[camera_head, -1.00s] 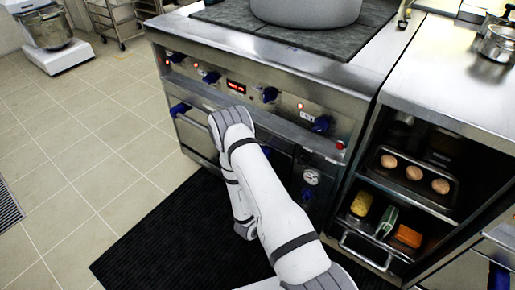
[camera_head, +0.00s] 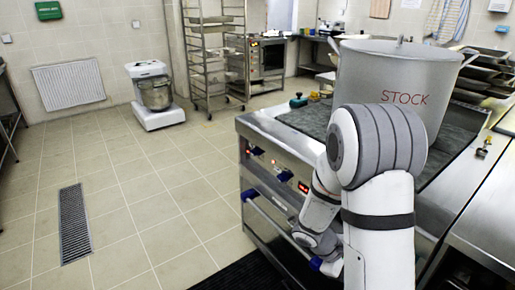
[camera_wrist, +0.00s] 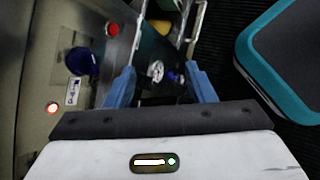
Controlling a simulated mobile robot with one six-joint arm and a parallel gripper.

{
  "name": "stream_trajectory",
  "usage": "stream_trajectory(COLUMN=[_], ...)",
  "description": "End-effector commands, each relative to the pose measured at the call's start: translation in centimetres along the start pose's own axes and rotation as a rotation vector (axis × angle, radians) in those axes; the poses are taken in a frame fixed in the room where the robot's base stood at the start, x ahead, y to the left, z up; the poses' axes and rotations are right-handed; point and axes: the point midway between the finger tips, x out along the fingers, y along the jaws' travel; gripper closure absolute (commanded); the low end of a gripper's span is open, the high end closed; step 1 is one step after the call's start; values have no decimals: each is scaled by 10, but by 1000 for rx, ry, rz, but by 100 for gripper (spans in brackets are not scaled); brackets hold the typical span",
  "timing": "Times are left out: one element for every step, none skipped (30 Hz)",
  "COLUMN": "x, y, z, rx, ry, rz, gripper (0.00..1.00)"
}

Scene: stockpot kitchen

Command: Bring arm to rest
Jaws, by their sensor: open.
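My arm is bent, with a large grey joint high in front of the stove in the head view. The arm hides my gripper there. In the wrist view my gripper (camera_wrist: 162,82) shows two blue fingers spread apart with nothing between them. Beyond the fingers are the stove front with a red button (camera_wrist: 112,29), a blue knob (camera_wrist: 82,62) and a round gauge (camera_wrist: 155,70). Whether the fingers touch anything is not clear; they look apart from the panel.
A large pot marked STOCK (camera_head: 385,75) stands on the stove (camera_head: 262,125), partly behind my arm. A mixer (camera_head: 152,95) and a rack (camera_head: 213,55) stand at the back. The tiled floor (camera_head: 150,200) at left is open, with a drain grate (camera_head: 74,224).

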Motion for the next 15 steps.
stream_trajectory(x=[-26, -37, -52, -62, -73, -87, -98, -108, -122, -132, -143, -157, -167, -178, -192], y=[6, 6, 6, 5, 4, 3, 2, 1, -1, -3, -4, -7, -9, -11, -14], z=[22, 32, 43, 52, 61, 72, 80, 88, 98, 105, 112, 122, 128, 135, 143], rx=[71, 110, 163, 201, 238, 289, 326, 361, 410, 445, 480, 525, 557, 589, 630], ry=[27, 42, 63, 80, 97, 122, 142, 162, 191, 214, 237, 269, 294, 320, 356], rz=[-24, -43, -69, -88, -107, -134, -154, -174, -202, -222, -243, -272, -293, -314, -343], gripper=[51, 51, 51, 51, 51, 51, 51, 51, 51, 51, 51, 51, 51, 51, 51])
